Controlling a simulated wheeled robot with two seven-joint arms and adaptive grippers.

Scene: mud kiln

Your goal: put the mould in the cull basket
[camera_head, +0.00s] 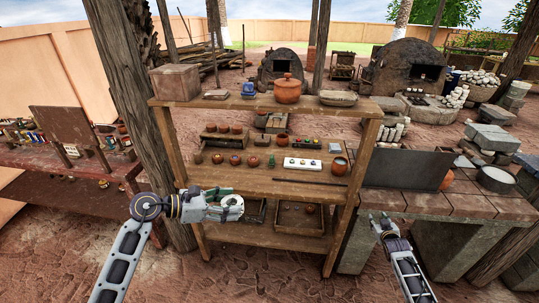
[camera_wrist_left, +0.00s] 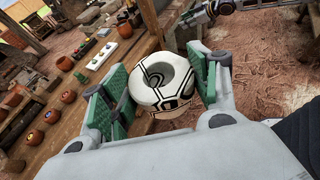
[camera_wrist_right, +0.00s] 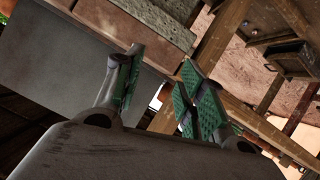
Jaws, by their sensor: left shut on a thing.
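My left gripper (camera_head: 226,206) is in front of the shelf's left half, near the lower boards. It is shut on a white rounded vessel (camera_wrist_left: 146,88) with black line patterns and a round hollow in its top. The vessel sits between the green finger pads in the left wrist view (camera_wrist_left: 160,92). I cannot be sure that this vessel is the mould. My right gripper (camera_head: 385,224) is open and empty, low by the brick bench; its fingers stand apart in the right wrist view (camera_wrist_right: 160,85). No basket is clearly marked as the cull basket.
The wooden shelf (camera_head: 282,188) holds small pots, a white tray (camera_head: 302,164) and a lidded orange pot (camera_head: 288,89). Two wooden trays (camera_head: 300,219) are low inside it. A shallow basket (camera_head: 338,98) is on top. The brick bench (camera_head: 440,202) is right, the red table (camera_head: 75,180) left.

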